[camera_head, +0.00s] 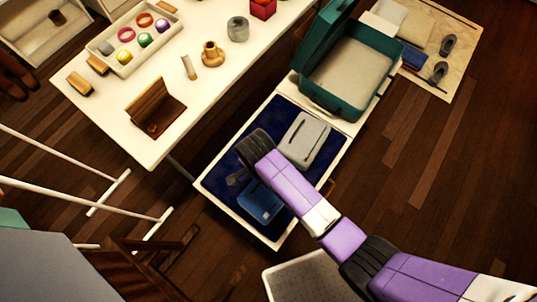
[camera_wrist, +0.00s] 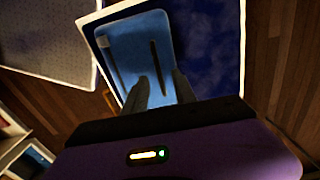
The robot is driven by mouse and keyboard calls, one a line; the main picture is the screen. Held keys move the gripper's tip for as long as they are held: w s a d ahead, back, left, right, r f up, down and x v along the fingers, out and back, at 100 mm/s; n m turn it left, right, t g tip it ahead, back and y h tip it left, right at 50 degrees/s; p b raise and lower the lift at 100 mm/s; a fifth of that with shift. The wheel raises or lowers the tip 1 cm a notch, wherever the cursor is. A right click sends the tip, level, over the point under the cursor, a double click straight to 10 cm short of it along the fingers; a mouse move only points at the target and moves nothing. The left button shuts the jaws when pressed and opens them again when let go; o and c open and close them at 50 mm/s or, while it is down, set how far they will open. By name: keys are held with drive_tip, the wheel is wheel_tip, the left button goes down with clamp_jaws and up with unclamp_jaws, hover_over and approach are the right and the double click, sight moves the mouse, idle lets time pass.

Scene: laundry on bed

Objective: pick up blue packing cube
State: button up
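The blue packing cube (camera_head: 261,203) lies flat near the front corner of a dark blue surface with a white border. In the wrist view the cube (camera_wrist: 137,48) fills the upper middle, with a dark strip along its top. My gripper (camera_wrist: 160,76) shows two grey fingers apart, with part of the cube visible between them. The fingertips overlap the cube's near part in this view; I cannot tell whether they touch it. In the head view my gripper (camera_head: 236,177) is just up and left of the cube, partly hidden by my wrist.
A grey packing cube (camera_head: 304,139) lies farther back on the same surface. An open teal suitcase (camera_head: 350,67) stands behind it. A white table (camera_head: 140,126) with small items is on the left. A grey-topped item (camera_head: 310,278) is near the front.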

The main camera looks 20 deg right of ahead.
sight(269, 192)
wheel_tip(269, 192, down, 4)
drive_tip(key=shift+d+f, duration=0.1)
drive_tip(key=shift+c, duration=0.4)
clamp_jaws()
idle(1.1)
